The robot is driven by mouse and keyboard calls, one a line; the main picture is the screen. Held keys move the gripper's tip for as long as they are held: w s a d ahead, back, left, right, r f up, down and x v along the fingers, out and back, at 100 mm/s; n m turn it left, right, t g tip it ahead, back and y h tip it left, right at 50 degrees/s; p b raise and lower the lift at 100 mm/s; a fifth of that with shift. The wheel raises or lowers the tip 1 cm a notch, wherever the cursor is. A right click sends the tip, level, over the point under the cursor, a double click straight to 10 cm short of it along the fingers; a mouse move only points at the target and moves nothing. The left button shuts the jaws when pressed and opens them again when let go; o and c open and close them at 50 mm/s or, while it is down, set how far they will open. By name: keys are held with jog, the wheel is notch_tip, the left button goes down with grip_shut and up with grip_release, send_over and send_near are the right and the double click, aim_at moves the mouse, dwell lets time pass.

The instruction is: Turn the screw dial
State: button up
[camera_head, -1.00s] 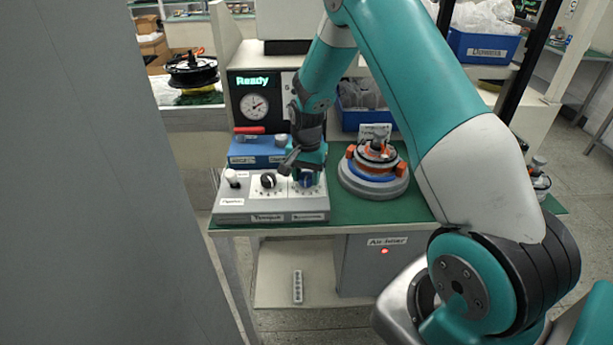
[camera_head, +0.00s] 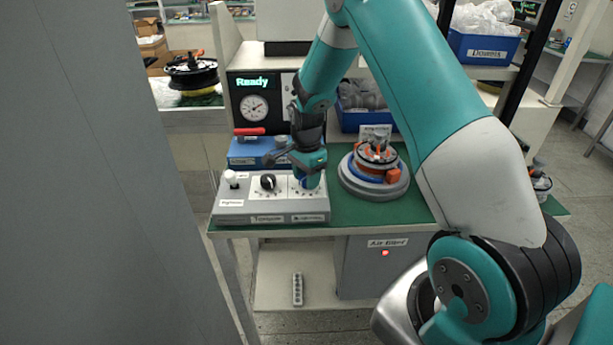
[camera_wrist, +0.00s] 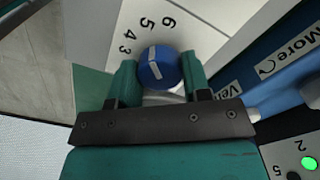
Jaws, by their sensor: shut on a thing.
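The blue dial (camera_wrist: 158,69) with a white pointer line shows in the wrist view, on a white scale plate with the numbers 3 to 6. Its line runs roughly toward the 5. My gripper (camera_wrist: 159,78) is shut on this dial, with one green finger on each side. In the head view my gripper (camera_head: 308,172) reaches down onto the right side of the grey control box (camera_head: 235,208) and hides most of the dial there. A black dial (camera_head: 268,182) stands to its left, above a label that seems to read Torque.
A white-topped lever (camera_head: 231,178) stands at the box's left. A blue unit with a red handle (camera_head: 250,131) is behind. A round motor fixture (camera_head: 375,176) stands close on the right. The screen (camera_head: 252,83) reads Ready.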

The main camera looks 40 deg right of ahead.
dwell(0.3)
jog(key=o, duration=0.9)
notch_tip(320, 180, up, 18)
jog(key=shift+a+f+b, duration=0.1)
jog(key=shift+f+b, duration=0.15)
jog(key=shift+b, duration=0.9)
